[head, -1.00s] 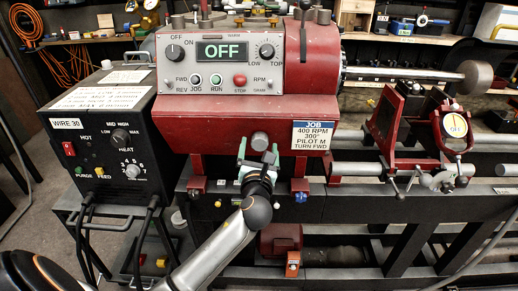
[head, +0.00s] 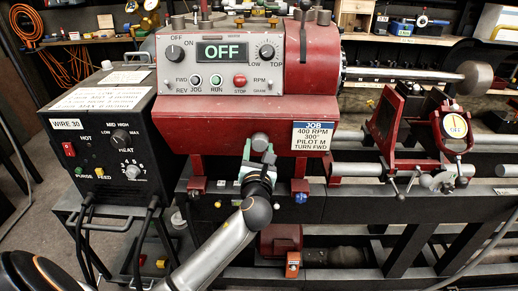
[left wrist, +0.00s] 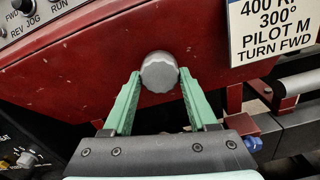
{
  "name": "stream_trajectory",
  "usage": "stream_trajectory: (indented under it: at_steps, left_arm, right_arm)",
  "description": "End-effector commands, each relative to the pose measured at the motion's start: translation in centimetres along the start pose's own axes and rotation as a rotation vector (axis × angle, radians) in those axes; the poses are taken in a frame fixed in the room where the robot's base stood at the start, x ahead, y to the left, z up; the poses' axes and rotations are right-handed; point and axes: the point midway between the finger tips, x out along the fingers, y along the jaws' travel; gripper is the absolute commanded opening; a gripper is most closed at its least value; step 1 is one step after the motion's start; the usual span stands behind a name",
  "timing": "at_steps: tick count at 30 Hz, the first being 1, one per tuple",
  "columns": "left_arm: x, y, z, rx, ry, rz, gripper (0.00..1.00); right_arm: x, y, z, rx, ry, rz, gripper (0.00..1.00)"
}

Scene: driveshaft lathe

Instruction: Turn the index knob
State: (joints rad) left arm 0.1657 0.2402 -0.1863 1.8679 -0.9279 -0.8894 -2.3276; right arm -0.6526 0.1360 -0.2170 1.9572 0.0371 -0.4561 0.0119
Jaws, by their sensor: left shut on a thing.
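The index knob (head: 260,142) is a grey, round, ridged knob on the red front of the lathe, below the control panel. It also shows in the left wrist view (left wrist: 159,72). My left gripper (head: 258,154) has green fingers and reaches the knob from below. In the left wrist view my left gripper (left wrist: 159,76) has one fingertip on each side of the knob, shut on it. The knob's angle cannot be told, as no mark shows on it. My right gripper is not in view.
The job card (head: 315,135) reads 400 RPM, 300°, PILOT M, TURN FWD. The control panel display (head: 222,51) reads OFF. A black welder box (head: 105,135) stands to the left, and a red carriage with a dial (head: 456,124) is at the right.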

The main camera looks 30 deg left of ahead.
Motion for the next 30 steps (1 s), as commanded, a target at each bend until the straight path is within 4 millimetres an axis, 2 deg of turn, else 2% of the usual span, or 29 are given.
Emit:
stream_trajectory:
  at_steps: [8,14,30]
  left_arm:
    - [0.0,0.0,0.0,-0.028,0.001,0.0,0.03]
    - [0.0,-0.1,0.1,-0.125,0.002,-0.001,0.03]
    - [0.0,-0.3,0.1,-0.613,0.002,-0.001,0.03]
  right_arm:
    - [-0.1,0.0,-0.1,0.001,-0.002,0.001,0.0]
    - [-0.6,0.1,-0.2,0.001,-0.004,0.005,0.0]
    - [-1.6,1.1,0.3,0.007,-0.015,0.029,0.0]
